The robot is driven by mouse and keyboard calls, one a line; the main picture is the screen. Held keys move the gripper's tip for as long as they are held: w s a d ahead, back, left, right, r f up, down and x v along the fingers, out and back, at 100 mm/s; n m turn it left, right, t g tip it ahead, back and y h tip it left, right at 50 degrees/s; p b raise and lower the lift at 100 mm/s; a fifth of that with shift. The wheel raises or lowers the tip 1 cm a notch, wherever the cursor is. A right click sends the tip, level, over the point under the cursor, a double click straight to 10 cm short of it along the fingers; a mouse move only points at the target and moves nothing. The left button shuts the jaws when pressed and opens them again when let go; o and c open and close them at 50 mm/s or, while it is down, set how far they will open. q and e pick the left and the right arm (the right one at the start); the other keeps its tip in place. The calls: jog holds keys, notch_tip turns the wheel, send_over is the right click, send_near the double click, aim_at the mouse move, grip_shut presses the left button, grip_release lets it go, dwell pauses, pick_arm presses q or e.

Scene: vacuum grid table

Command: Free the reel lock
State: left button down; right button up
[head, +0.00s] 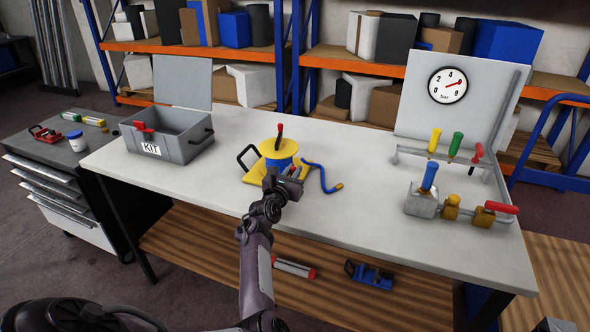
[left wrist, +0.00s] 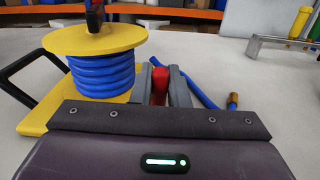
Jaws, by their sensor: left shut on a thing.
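The hose reel has a yellow top disc (head: 278,147) over coiled blue hose (left wrist: 102,76). It stands on a yellow base (left wrist: 38,120) with a black carry handle (head: 246,158) on its left. A red and black knob (head: 280,131) stands upright on top. My left gripper (head: 292,173) is low at the reel's near right side. In the left wrist view its fingers (left wrist: 160,88) are shut on a red part (left wrist: 160,84), which looks like the reel lock; the fingers hide most of it. My right gripper is out of view.
The blue hose end (head: 325,181) with a brass tip lies right of the reel. A grey kit box (head: 184,153) stands open at left. A valve manifold (head: 421,203) and gauge panel (head: 448,112) stand at right. Bare tabletop lies between.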

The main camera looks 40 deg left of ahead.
aim_at(291, 171)
pick_arm(q)
jog(key=shift+a+n, duration=0.1)
jog(key=shift+n, duration=0.2)
jog(key=c, duration=1.4)
grip_release()
jog(key=shift+s+r+p, duration=0.1)
jog(key=shift+s+p, duration=0.1)
jog(key=shift+p, duration=0.2)
jog(key=p+v, duration=0.6)
jog(key=shift+s+r, duration=0.15)
jog(key=shift+s+d+p, duration=0.25)
jog(key=shift+s+p, duration=0.25)
jog(key=shift+s, duration=0.05)
jog(key=shift+f, duration=0.25)
